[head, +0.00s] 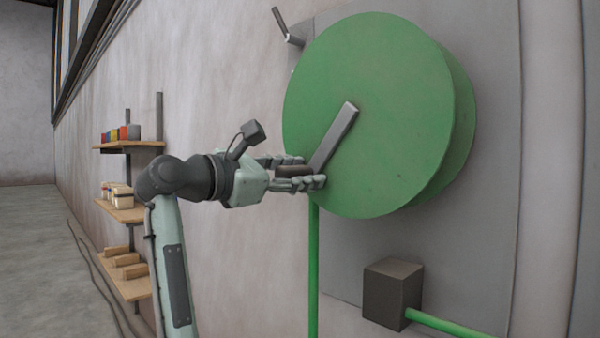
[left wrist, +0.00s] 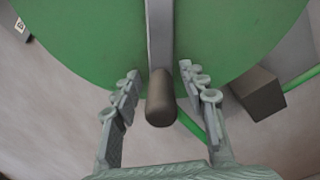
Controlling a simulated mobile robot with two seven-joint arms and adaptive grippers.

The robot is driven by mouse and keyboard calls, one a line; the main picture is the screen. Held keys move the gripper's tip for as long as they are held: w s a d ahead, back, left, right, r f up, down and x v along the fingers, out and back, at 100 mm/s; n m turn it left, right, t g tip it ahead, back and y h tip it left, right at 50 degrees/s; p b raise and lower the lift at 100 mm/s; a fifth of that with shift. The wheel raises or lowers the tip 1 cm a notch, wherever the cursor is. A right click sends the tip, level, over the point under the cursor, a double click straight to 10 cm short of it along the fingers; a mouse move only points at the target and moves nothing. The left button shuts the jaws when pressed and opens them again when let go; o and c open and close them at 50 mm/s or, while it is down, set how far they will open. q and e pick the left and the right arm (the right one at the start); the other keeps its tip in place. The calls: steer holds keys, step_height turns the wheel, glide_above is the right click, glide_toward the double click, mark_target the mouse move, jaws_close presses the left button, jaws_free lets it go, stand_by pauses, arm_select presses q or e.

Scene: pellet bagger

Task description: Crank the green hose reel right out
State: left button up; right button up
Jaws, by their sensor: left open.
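The green hose reel (head: 385,110) is a large drum on a grey wall panel. Its grey crank arm (head: 334,136) slants from the drum's middle down to the left and ends in a dark handle (head: 294,171). My left gripper (head: 302,172) is open, with its fingers on either side of the handle. In the left wrist view, the handle (left wrist: 160,100) lies between the spread fingers (left wrist: 160,88), with a gap to each side. The reel (left wrist: 100,35) fills the background there. A green hose (head: 313,265) hangs below the reel. My right gripper is not in view.
A dark box (head: 392,292) with a green hose at its side sits below the reel; it also shows in the left wrist view (left wrist: 258,93). A small lever (head: 288,30) is at the panel's upper left. Wooden shelves (head: 122,208) with small items stand along the wall at left. The floor at far left is mostly clear.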

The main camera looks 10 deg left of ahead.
arm_select(q)
steer(key=v, duration=1.2)
steer(key=shift+a, duration=0.1)
